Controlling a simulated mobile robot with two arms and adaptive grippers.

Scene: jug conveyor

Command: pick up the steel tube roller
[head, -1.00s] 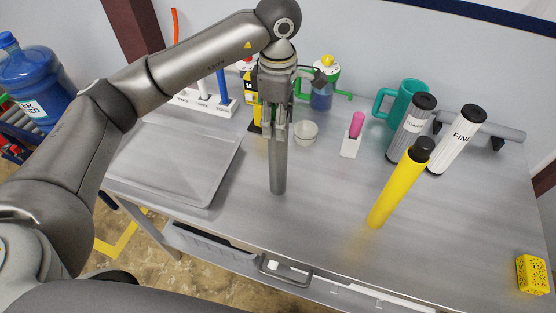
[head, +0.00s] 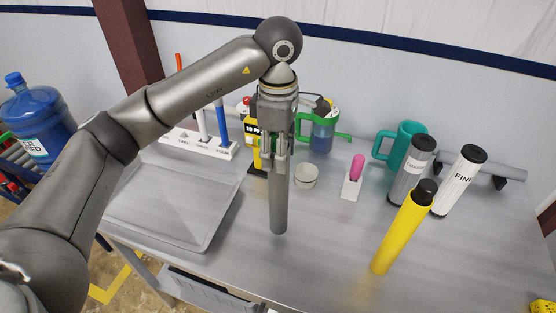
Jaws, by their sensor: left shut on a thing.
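The steel tube roller (head: 279,208) is a plain grey metal cylinder near the middle of the head view, upright below my left gripper. My left gripper (head: 276,158) points down and is shut on its upper part. The fingers cover the roller's top end. I cannot tell whether its lower end touches the table (head: 330,245) or hangs just above it. My right gripper is not in view.
A grey tray (head: 165,205) lies left of the roller. A yellow tube (head: 402,235) leans to the right. Bare table lies between roller and yellow tube.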

